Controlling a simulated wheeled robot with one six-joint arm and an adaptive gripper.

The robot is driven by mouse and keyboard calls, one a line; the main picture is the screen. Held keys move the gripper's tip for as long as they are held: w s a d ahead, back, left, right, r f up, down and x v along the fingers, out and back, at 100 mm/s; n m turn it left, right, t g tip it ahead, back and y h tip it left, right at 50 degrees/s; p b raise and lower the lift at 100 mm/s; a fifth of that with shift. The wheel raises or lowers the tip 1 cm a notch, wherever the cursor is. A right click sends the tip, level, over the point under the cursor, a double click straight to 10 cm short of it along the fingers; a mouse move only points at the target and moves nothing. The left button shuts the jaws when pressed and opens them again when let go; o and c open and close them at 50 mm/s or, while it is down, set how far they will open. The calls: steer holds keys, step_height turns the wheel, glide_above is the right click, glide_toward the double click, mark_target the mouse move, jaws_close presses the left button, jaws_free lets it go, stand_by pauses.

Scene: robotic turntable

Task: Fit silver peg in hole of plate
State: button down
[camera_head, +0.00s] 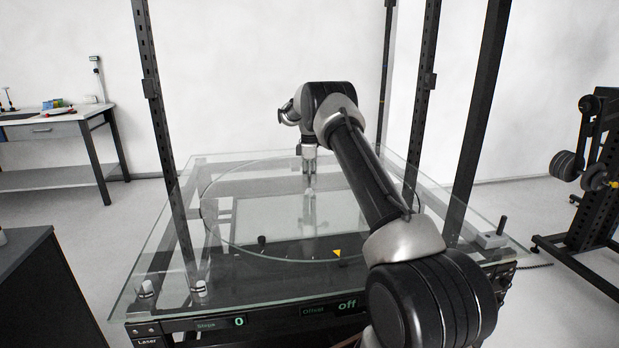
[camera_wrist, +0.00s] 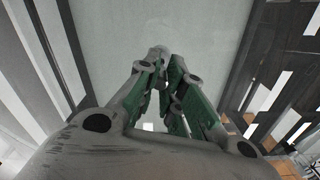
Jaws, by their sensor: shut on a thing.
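My gripper (camera_head: 309,160) points down over the round glass turntable (camera_head: 225,235) in the head view. In the wrist view my gripper (camera_wrist: 165,78) has its green-padded fingers closed together around the silver peg (camera_wrist: 158,52), whose grey rounded end shows between and beyond the fingertips. In the head view the peg is too small to separate clearly from the gripper and its reflection in the glass. I cannot make out the plate or its hole in either view.
Dark upright posts (camera_head: 160,130) stand around the glass tabletop (camera_head: 150,265). A small yellow triangle (camera_head: 337,253) and a dark knob (camera_head: 262,242) show near the front of the disc. A box with a black lever (camera_head: 493,238) sits at the right corner.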

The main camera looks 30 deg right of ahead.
steer(key=shift+f, duration=1.5)
steer(key=c, duration=1.5)
jaws_free()
steer(key=shift+o, duration=0.2)
step_height(320, 180, up, 12)
steer(key=shift+f, duration=0.1)
